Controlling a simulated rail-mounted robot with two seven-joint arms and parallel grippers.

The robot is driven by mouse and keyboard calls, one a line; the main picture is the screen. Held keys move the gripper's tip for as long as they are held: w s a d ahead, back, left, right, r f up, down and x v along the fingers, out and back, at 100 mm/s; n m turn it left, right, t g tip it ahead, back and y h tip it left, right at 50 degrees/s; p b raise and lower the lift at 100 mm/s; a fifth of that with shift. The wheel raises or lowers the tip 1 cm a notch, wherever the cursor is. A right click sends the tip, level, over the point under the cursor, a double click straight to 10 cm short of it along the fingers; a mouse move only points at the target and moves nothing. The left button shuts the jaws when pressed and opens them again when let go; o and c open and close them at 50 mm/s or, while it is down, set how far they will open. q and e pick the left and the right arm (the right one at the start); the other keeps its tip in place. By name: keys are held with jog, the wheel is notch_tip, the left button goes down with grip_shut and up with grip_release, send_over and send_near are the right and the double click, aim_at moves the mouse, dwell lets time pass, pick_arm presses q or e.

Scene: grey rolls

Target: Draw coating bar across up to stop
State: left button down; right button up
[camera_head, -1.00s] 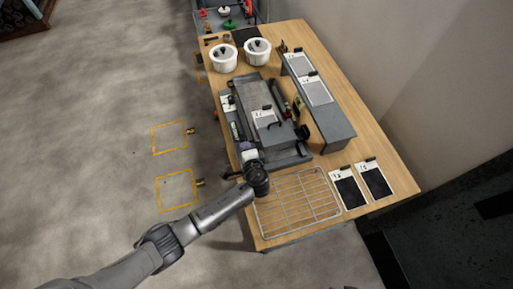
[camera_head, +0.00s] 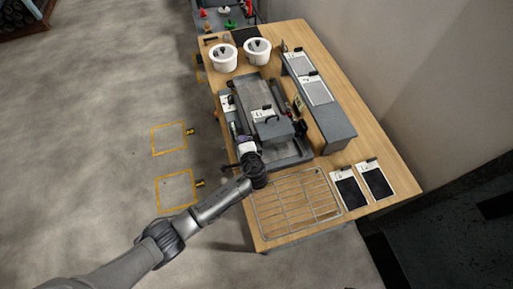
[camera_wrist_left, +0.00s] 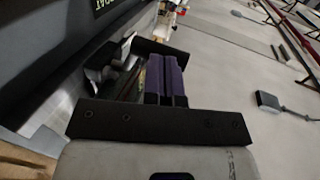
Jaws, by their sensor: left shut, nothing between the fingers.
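The grey coating machine (camera_head: 243,90) stands in the middle of the wooden table. A grey block with a dark handle (camera_head: 275,131) sits at its near end, beside a sheet with a white label (camera_head: 262,114). I cannot single out the coating bar for certain. My left gripper (camera_head: 244,149) is at the machine's near left corner, shut and empty. In the left wrist view its purple-padded fingers (camera_wrist_left: 166,78) are together, beside the machine's dark side panel (camera_wrist_left: 50,50) with partly visible lettering. Contact cannot be told. My right gripper is not in view.
A long grey raised stand (camera_head: 330,120) runs along the right. Two white tubs (camera_head: 223,58) stand at the back. Open floor lies left.

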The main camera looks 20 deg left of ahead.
aim_at(240, 132)
pick_arm(q)
jog(key=shift+w+a, duration=0.45)
jog(key=shift+w, duration=0.1)
jog(key=shift+w+a+b, duration=0.2)
jog(key=shift+w+b, duration=0.1)
jog(key=shift+b, duration=0.1)
jog(key=shift+w+a+b, duration=0.4)
jog(key=shift+w+a, duration=0.15)
jog(key=shift+w, duration=0.2)
jog(key=shift+s+d+r+p, duration=0.1)
jog(key=shift+s+d+p, duration=0.2)
jog(key=shift+s+p, duration=0.1)
jog(key=shift+s+d+p, duration=0.55)
jog(key=shift+s+d, duration=0.35)
jog(key=shift+s, duration=0.3)
